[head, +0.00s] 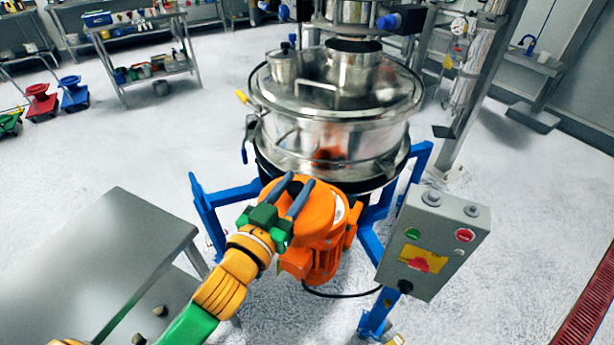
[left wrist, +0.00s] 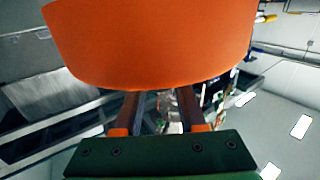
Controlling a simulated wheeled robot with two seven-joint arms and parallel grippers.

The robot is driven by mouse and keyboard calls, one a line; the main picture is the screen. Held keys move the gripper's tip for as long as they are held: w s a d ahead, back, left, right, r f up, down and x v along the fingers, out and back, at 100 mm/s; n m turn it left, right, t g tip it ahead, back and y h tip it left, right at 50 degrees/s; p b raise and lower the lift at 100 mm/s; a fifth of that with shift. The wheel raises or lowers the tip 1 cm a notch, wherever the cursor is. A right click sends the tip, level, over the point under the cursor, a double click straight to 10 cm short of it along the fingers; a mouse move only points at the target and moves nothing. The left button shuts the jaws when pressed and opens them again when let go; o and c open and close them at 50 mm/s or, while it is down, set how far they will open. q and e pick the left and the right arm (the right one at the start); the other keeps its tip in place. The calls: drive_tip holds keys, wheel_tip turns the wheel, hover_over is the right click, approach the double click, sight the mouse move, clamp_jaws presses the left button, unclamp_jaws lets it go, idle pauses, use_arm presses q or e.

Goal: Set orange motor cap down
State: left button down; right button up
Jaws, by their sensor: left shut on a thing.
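The orange motor cap (head: 318,205) is in the middle of the head view, in front of and against the view of the orange motor (head: 318,262). I cannot tell whether cap and motor touch. My left gripper (head: 294,184) is shut on the cap with its two dark fingers. In the left wrist view the cap (left wrist: 150,45) fills the top, beyond the fingers (left wrist: 158,108), and hides their tips. The steel powder sifter (head: 335,130) stands behind on a blue frame (head: 212,212). My right gripper is not in view.
A grey table (head: 90,240) with a bare top stands at the left. A grey control box (head: 433,240) with buttons stands close to the right of the motor. Red and blue stands (head: 40,100) and a shelf cart (head: 145,50) are far back left.

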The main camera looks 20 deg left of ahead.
use_arm(q)
drive_tip(key=shift+s+r, duration=0.4)
drive_tip(key=shift+s, duration=0.3)
drive_tip(key=f+y, duration=0.1)
drive_tip(key=f, duration=0.1)
drive_tip(key=s+f+n+y, duration=0.1)
drive_tip(key=shift+a+f, duration=0.1)
drive_tip(key=shift+f, duration=0.25)
drive_tip(key=s+f+n+y, duration=0.2)
drive_tip(key=y, duration=0.1)
drive_tip(key=shift+s+f, duration=0.1)
drive_tip(key=shift+s, duration=0.2)
drive_tip(key=s+r+n+g+y, duration=0.2)
drive_tip(key=s+r+n+y, duration=0.1)
drive_tip(key=s+n+y, duration=0.1)
drive_tip(key=shift+s+y, duration=0.8)
drive_tip(key=shift+s, duration=0.4)
